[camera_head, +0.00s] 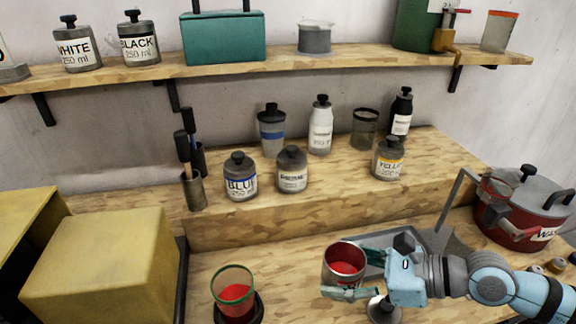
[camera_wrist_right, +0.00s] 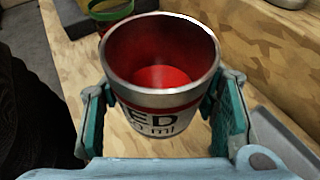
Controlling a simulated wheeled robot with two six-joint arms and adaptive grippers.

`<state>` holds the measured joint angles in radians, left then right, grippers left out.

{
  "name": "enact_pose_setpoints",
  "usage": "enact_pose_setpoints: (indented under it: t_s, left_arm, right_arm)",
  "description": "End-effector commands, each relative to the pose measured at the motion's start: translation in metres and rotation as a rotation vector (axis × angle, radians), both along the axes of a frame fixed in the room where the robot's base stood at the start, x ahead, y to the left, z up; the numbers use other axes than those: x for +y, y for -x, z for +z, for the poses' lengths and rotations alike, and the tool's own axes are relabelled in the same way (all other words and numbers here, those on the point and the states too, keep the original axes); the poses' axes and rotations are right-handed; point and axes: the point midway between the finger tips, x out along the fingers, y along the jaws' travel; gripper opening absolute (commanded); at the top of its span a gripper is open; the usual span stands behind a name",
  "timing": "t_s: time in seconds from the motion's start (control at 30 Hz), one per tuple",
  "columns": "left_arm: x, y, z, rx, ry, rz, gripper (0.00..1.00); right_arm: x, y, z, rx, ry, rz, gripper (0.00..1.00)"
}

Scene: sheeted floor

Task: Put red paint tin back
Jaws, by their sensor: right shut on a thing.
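The red paint tin (camera_head: 344,262) is an open metal can with red paint inside and no lid on it. My right gripper (camera_head: 352,274) is shut around its sides and holds it over the bench. In the right wrist view the tin (camera_wrist_right: 160,75) is nearly upright between the two fingers (camera_wrist_right: 166,118), its label partly readable as "ED". On the raised wooden step stand the blue tin (camera_head: 240,180), an unclear-labelled tin (camera_head: 292,172) and the yellow tin (camera_head: 388,160), all lidded. My left gripper is not in view.
A clear cup of red paint (camera_head: 234,290) stands left of the held tin. A grey tray (camera_head: 420,240) lies behind my right gripper. A red pot (camera_head: 520,205) is at right, yellow boxes (camera_head: 100,265) at left. The step is bare between the middle and yellow tins.

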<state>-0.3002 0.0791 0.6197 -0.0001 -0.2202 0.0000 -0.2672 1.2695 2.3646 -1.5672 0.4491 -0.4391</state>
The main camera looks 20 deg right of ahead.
Motion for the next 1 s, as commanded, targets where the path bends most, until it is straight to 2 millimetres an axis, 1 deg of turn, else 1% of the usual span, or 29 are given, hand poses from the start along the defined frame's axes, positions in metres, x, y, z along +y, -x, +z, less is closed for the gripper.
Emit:
enact_pose_setpoints:
  t_s: [0.07, 0.17, 0.27, 0.3, 0.43, 0.5, 0.6, 0.7, 0.77, 0.83, 0.9, 1.0]
  left_arm:
    - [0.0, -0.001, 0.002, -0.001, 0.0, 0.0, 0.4]
    - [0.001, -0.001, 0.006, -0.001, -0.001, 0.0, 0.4]
    - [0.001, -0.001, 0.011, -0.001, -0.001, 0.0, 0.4]
    - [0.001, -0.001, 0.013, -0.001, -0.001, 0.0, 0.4]
    - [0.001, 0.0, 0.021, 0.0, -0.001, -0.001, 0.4]
    - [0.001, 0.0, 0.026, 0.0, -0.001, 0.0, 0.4]
    - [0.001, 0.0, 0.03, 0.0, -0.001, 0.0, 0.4]
    - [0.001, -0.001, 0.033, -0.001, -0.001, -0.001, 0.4]
    - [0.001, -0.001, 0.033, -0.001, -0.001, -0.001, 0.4]
    - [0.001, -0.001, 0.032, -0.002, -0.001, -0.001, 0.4]
    - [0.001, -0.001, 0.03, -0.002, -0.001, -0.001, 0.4]
    - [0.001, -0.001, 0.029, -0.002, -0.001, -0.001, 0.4]
  right_arm:
    - [-0.008, -0.012, 0.005, -0.004, -0.002, -0.026, 0.13]
    - [-0.026, -0.042, 0.015, -0.008, -0.005, -0.089, 0.13]
    - [-0.053, -0.085, 0.033, -0.011, -0.007, -0.184, 0.13]
    - [-0.064, -0.104, 0.041, -0.009, -0.009, -0.23, 0.13]
    - [-0.099, -0.165, 0.072, -0.005, -0.011, -0.387, 0.13]
    - [-0.111, -0.195, 0.09, -0.004, -0.007, -0.459, 0.13]
    - [-0.115, -0.228, 0.112, -0.001, -0.004, -0.53, 0.13]
    - [-0.113, -0.248, 0.128, -0.001, 0.001, -0.567, 0.13]
    - [-0.11, -0.254, 0.131, 0.002, 0.005, -0.576, 0.13]
    - [-0.11, -0.257, 0.12, 0.004, 0.008, -0.583, 0.13]
    - [-0.11, -0.256, 0.101, 0.006, 0.01, -0.585, 0.13]
    - [-0.11, -0.256, 0.08, 0.003, 0.009, -0.585, 0.13]
